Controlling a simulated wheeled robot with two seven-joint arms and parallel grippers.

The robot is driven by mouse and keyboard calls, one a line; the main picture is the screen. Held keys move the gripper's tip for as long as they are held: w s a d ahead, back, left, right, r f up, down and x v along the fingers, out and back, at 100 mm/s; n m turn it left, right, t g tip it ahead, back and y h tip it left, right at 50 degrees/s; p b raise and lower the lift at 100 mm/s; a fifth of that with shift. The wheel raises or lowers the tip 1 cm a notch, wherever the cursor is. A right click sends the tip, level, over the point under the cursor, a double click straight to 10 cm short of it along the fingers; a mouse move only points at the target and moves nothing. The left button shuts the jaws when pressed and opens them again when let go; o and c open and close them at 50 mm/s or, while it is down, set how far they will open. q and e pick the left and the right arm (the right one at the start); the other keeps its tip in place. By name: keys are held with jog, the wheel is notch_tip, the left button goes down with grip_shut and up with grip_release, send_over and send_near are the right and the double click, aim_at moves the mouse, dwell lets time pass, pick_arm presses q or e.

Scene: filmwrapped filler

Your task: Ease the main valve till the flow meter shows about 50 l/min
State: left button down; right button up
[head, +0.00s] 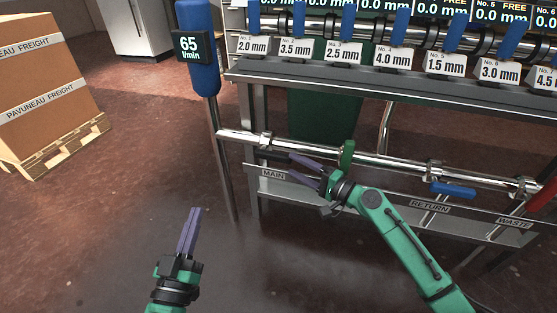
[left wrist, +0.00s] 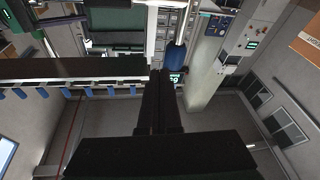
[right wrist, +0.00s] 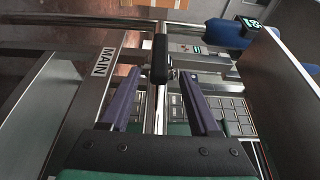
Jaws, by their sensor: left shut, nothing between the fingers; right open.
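The flow meter (head: 188,46) is a blue cylinder on a post with a dark display reading 65 l/min. The main valve's black lever (head: 275,153) is on the chrome pipe above the MAIN label (head: 272,174). My right gripper (head: 292,168) is open at the lever's right end. In the right wrist view the black lever (right wrist: 160,58) lies between and just beyond the spread purple fingers; I cannot tell whether they touch it. My left gripper (head: 193,212) is shut and empty, pointing up, left of the post and below the meter.
A blue lever (head: 452,189) is at RETURN and a red lever (head: 545,195) at WASTE. Several blue filler heads stand along the bench above. A carton (head: 45,70) stands on a pallet (head: 60,148) at left. The floor between is clear.

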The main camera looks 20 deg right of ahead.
aim_at(286, 161)
jog(key=x, duration=0.4)
jog(key=shift+w+a+r, duration=0.1)
jog(key=shift+w+a, duration=0.05)
jog(key=shift+w, duration=0.05)
jog(key=shift+x, duration=1.1)
jog(key=shift+w, duration=0.1)
grip_shut()
pick_arm(q)
jog(key=shift+t, duration=0.7)
jog(key=r, duration=0.4)
jog(key=shift+w+a, duration=0.25)
jog(key=shift+w, duration=0.1)
jog(key=shift+f, duration=0.15)
jog(key=shift+r, duration=0.35)
pick_arm(e)
jog(key=shift+f, duration=0.2)
